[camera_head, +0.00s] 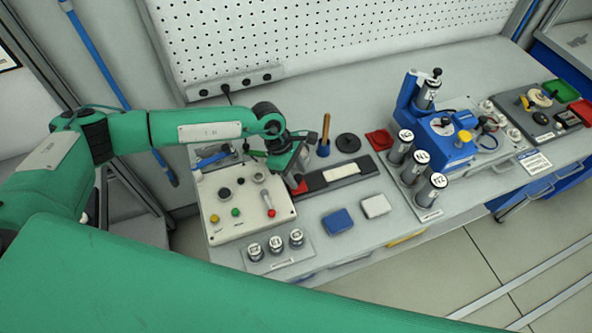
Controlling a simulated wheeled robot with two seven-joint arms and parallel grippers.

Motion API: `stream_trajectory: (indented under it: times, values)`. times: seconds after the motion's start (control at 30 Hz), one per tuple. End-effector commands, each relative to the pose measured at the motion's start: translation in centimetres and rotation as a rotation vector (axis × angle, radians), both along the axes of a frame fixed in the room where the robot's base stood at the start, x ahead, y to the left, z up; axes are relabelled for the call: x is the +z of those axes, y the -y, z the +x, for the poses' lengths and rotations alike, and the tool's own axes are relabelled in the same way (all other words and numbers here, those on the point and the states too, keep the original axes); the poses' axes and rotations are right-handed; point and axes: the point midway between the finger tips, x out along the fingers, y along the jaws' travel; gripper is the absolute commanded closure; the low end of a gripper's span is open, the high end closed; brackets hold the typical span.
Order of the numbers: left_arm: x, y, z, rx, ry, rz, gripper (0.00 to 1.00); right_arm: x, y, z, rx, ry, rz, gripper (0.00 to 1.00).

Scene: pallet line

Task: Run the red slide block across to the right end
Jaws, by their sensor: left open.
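The red slide block (299,186) shows at the left end of a dark slide rail (318,181), partly hidden by my left gripper. The rail runs to the right and has a pale plate (342,172) along its middle; its right end is free. My left gripper (291,174) is open and comes down right over the left end of the rail, close to the red block. I cannot tell whether its fingers touch the block. My right gripper is out of view.
A pale control box (245,223) with knobs and a red-tipped lever stands left of the rail. A blue block (338,222) and a white block (376,206) lie in front. Several labelled cylinders (421,162) stand right of the rail. A red pad (380,139) lies behind its right end.

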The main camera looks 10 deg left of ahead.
Motion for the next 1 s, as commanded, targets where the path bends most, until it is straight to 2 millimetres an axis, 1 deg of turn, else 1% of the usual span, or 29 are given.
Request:
stream_trajectory:
  times: [0.1, 0.13, 0.27, 0.3, 0.33, 0.37, 0.53, 0.67, 0.77, 0.87, 1.0]
  values:
    - [0.0, 0.0, 0.0, 0.000, 0.000, 0.000, 0.56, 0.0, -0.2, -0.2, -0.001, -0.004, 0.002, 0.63]
    - [0.0, 0.0, 0.0, 0.000, 0.000, 0.000, 0.58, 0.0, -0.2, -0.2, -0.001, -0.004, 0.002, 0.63]
    - [0.0, 0.0, 0.0, 0.000, 0.000, 0.000, 0.84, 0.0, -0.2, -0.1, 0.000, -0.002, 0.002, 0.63]
    - [0.0, 0.0, 0.0, 0.000, 0.000, 0.000, 0.91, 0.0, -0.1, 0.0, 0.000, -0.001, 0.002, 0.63]
    - [0.0, 0.0, 0.0, 0.000, 0.000, 0.000, 0.97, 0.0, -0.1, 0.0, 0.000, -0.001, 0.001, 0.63]
    - [0.0, 0.0, 0.0, 0.000, 0.000, 0.000, 1.00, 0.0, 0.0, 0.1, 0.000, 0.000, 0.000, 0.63]
    - [0.0, 0.0, 0.1, 0.000, 0.000, -0.001, 1.00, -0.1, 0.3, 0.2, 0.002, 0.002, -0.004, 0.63]
    - [-0.1, 0.5, 0.4, 0.001, 0.002, -0.001, 1.00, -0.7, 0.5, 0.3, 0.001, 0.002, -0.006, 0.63]
    - [-0.3, 1.4, 0.9, 0.000, 0.003, -0.003, 1.00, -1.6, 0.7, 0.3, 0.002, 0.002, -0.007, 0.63]
    - [-0.5, 2.7, 1.8, -0.001, 0.004, -0.005, 1.00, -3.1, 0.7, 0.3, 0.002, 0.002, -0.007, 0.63]
    - [-0.7, 5.1, 3.4, -0.002, 0.005, -0.005, 1.00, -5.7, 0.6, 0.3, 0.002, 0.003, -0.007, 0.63]
